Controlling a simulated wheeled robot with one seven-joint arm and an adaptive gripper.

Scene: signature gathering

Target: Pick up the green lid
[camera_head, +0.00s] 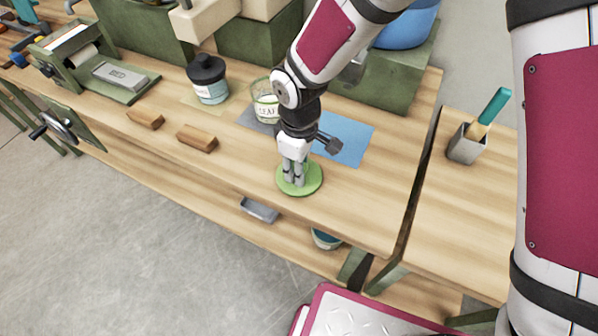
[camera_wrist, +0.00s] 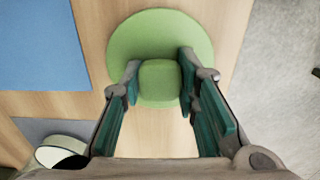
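The green lid (camera_head: 314,181) is a round disc lying flat on the wooden workbench, close to its front edge. In the wrist view the lid (camera_wrist: 198,40) has a rounded square knob (camera_wrist: 160,82) in its middle. My gripper (camera_head: 294,180) points down over the lid. In the wrist view my gripper's (camera_wrist: 160,76) two teal-padded fingers flank the knob and appear closed against its left and right sides. The fingers hide part of the lid in the head view. I see no clear gap between lid and bench.
A blue sheet (camera_head: 345,140) lies behind the lid. A glass jar (camera_head: 265,102) and a black-lidded jar (camera_head: 208,80) stand further back. Wooden blocks (camera_head: 197,138) lie to the left. A metal cup with a brush (camera_head: 466,143) stands right, across a gap. The bench around the lid is clear.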

